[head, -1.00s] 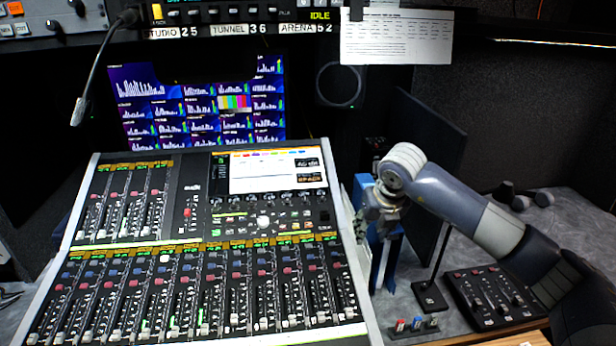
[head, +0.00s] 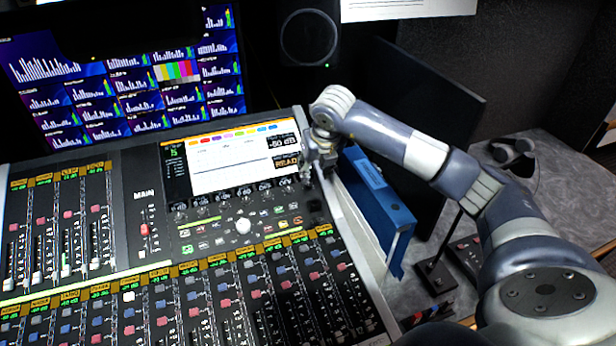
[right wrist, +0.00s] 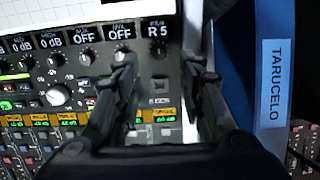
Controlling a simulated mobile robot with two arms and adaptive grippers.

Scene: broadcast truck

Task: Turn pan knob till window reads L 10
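The pan window (right wrist: 157,28) reads R 5 in the right wrist view, at the right end of a row of small windows. The dark pan knob (right wrist: 159,50) is just below it, between and beyond my right gripper's fingers. My right gripper (right wrist: 163,72) is open, one finger on each side of the knob column, with nothing held. In the head view my right gripper (head: 319,162) is at the right end of the knob row, by the console's screen (head: 230,160), and hides the pan knob there. My left gripper is not in view.
A blue binder (head: 380,205) labelled TARUCELO stands close to the right of the console, near my right gripper. Other knobs (right wrist: 86,56) with windows reading OFF and 0 dB lie to the left. Faders fill the console (head: 150,275) below. A dark monitor (head: 425,100) stands behind my arm.

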